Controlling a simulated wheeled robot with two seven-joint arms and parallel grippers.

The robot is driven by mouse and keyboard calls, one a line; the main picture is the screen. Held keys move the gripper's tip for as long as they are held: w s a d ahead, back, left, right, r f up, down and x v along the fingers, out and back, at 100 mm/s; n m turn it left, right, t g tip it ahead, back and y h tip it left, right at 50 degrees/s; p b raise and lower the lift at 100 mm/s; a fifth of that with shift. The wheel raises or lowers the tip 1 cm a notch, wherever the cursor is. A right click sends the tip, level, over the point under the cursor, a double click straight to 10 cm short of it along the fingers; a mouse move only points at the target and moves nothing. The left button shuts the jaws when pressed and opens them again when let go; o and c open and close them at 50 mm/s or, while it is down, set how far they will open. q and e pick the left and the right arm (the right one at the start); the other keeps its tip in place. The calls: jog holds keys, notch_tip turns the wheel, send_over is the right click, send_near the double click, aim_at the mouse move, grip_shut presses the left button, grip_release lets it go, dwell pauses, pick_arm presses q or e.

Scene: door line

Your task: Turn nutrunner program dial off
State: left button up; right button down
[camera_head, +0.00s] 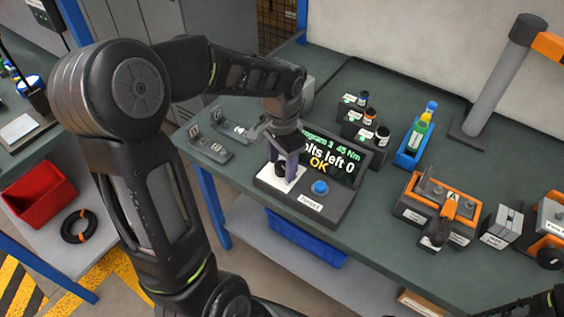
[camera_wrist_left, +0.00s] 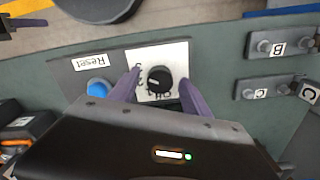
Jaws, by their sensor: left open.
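The nutrunner program dial is a black round knob on a white plate (camera_wrist_left: 176,52). In the left wrist view the dial (camera_wrist_left: 159,79) lies between my two purple fingers, with a visible gap on each side. My left gripper (camera_wrist_left: 158,88) is open over it. In the head view my left gripper (camera_head: 283,172) reaches down onto the controller box (camera_head: 332,205) and partly hides the dial. The screen (camera_head: 328,158) behind it reads "bolts left 0" and "OK". The markings around the dial are partly hidden, so its setting is unclear.
A blue button (camera_head: 320,187) labelled Reset sits beside the dial plate. Grey brackets (camera_head: 210,145) stand left of the box. Several small bottles (camera_head: 370,117), a blue tray (camera_head: 412,155) and an orange-and-grey fixture (camera_head: 440,205) stand to the right.

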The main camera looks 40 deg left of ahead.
pick_arm(q)
jog(key=shift+f, duration=0.2)
jog(key=shift+c, duration=0.3)
grip_shut()
